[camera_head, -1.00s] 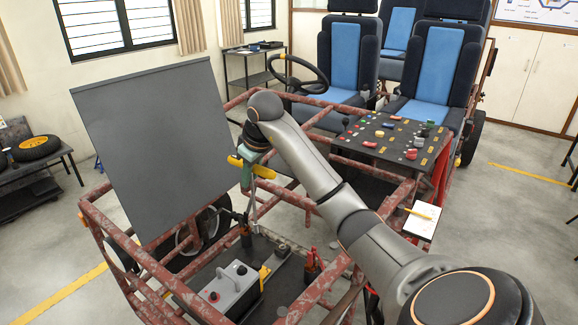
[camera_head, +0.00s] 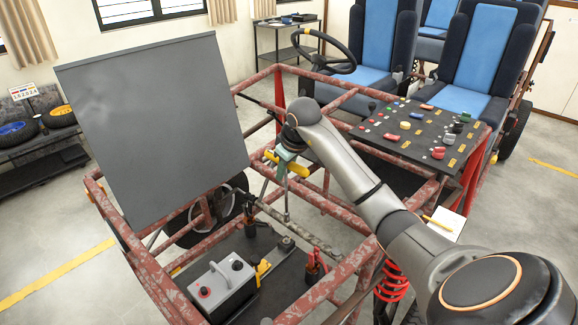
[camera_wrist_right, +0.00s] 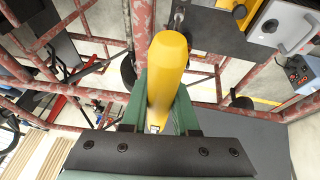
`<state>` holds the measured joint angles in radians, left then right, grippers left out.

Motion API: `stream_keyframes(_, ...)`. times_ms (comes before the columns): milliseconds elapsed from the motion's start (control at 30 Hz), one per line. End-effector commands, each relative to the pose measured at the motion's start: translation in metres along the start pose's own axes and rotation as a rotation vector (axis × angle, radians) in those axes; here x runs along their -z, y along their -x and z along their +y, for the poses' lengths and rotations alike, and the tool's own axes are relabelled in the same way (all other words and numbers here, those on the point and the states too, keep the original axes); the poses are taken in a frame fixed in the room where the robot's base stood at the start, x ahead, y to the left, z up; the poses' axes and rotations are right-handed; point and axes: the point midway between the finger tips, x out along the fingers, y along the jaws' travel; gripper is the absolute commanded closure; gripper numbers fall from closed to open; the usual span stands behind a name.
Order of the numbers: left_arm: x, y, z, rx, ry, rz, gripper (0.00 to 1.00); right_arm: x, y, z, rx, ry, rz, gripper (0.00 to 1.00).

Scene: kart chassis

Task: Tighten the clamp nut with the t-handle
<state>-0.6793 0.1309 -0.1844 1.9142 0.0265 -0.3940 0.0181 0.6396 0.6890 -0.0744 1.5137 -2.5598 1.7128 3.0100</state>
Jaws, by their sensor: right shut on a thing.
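My right gripper (camera_head: 284,161) has green fingers and is shut on the yellow grip of the t-handle (camera_head: 298,169). The t-handle's thin shaft hangs down below the gripper, over the open red frame. In the right wrist view the yellow grip (camera_wrist_right: 166,70) lies between the green fingers and hides what is behind it. A grey battery (camera_head: 222,288) sits on the dark floor plate, with a yellow part (camera_head: 262,270) beside it. The gripper is above and to the right of the battery. I cannot make out the clamp nut. My left gripper is not in view.
Red frame tubes (camera_head: 335,282) surround the work area. A large grey panel (camera_head: 150,125) stands on the left. A dark board with small coloured parts (camera_head: 425,135) is at the right, and a steering wheel (camera_head: 323,52) is behind. Red-handled pliers (camera_head: 314,263) stand right of the battery.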

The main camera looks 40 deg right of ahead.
Motion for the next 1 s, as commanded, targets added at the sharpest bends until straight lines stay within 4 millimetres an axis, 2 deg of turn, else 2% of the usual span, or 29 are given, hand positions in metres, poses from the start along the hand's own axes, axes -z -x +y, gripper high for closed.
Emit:
stream_keyframes(167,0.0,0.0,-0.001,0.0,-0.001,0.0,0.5,-0.007,-0.015,-0.003,0.001,0.0,-0.001,1.0)
stream_keyframes(533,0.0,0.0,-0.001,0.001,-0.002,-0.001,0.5,-0.027,-0.065,-0.011,0.0,0.002,0.001,1.0)
stream_keyframes(733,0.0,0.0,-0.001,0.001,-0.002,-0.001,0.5,-0.026,-0.062,-0.008,0.038,0.112,0.017,1.0)
stream_keyframes(1000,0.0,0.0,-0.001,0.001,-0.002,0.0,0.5,-0.024,-0.062,-0.014,0.162,0.386,0.068,1.0)
